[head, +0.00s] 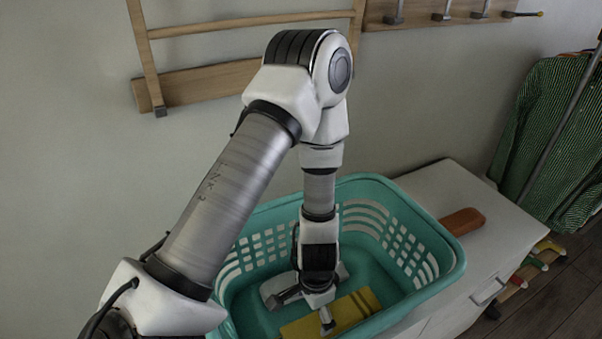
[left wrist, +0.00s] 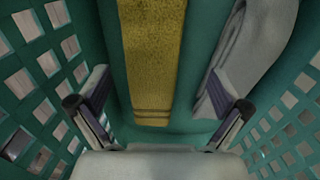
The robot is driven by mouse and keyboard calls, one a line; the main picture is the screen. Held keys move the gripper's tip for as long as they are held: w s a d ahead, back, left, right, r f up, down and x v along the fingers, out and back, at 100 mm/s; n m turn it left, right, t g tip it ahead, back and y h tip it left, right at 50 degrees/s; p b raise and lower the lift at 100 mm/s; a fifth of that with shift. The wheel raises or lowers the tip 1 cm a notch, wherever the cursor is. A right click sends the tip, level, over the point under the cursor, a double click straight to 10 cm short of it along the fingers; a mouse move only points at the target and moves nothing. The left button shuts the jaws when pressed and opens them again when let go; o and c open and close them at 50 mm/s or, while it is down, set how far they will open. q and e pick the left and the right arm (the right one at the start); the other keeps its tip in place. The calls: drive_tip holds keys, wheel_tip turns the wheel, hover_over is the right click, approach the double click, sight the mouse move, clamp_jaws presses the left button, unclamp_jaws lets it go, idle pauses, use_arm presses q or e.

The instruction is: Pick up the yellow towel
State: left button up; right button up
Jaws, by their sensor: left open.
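The yellow towel (head: 360,303) lies folded as a long strip in the bottom of the teal laundry basket (head: 452,248). In the left wrist view, the towel (left wrist: 155,55) runs from the top edge down to the middle, with thin stripes near its end. My left gripper (head: 327,319) reaches down inside the basket over the towel. In the left wrist view, its two fingers (left wrist: 157,92) are spread apart, one on each side of the towel's line, with nothing held between them. My right gripper is in neither view.
A grey-white cloth (left wrist: 265,45) lies in the basket beside the towel. The basket's perforated walls stand close around my gripper. The basket sits on a white cabinet (head: 495,225) with a brown-orange object (head: 462,221) beside it. Striped green clothing (head: 545,130) hangs at the right.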

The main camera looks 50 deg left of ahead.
sight(317, 326)
use_arm(q)
drive_tip(key=f, duration=0.1)
drive_tip(key=d+f+b, duration=0.2)
drive_tip(key=f, duration=0.1)
drive_tip(key=shift+w, duration=0.2)
drive_tip(key=f, duration=0.1)
drive_tip(key=a+f+b, duration=0.1)
drive_tip(key=shift+s+f, duration=0.2)
drive_tip(key=shift+f, duration=0.1)
drive_tip(key=shift+a+f, duration=0.15)
drive_tip(key=shift+f, duration=0.05)
drive_tip(key=shift+d+r, duration=0.15)
drive_tip(key=shift+d, duration=0.25)
drive_tip(key=c, duration=1.1)
drive_tip(key=shift+c, duration=0.5)
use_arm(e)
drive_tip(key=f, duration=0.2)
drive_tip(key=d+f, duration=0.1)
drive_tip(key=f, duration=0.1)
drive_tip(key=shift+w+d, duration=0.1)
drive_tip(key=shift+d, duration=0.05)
